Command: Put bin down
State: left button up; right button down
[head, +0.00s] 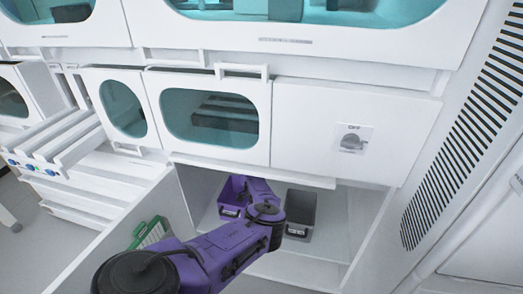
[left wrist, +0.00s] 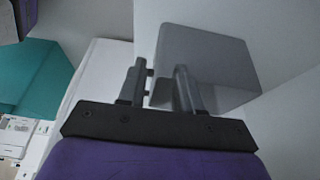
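A dark grey bin (head: 300,213) stands upright on the lower shelf, with a small label on its front. My left gripper is hidden behind my own purple arm in the head view. In the left wrist view my left gripper (left wrist: 159,88) has its two fingers apart with a clear gap. A grey bin (left wrist: 220,65) is right beyond them; the right finger overlaps it and its left edge shows between the fingers. Contact cannot be told. My right gripper is in neither view.
The lower shelf (head: 335,232) has free room right of the grey bin. White cabinet doors with teal windows (head: 210,117) hang above it, and a panel marked OFF (head: 350,138) is at right. A green item (head: 150,232) is at lower left.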

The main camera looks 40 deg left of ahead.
pick_arm(q)
jog(key=s+a+r+n+t+y, duration=0.2)
jog(key=s+a+n+t+y, duration=0.1)
jog(key=s+a+n+t, duration=0.5)
jog(key=s+d+n+g+y, duration=0.4)
jog(key=s+d+n+g, duration=0.3)
jog(key=s+d, duration=1.6)
jog(key=s+n, duration=0.2)
jog(key=n, duration=0.1)
jog(key=shift+s+d, duration=0.2)
jog(key=shift+r, duration=0.15)
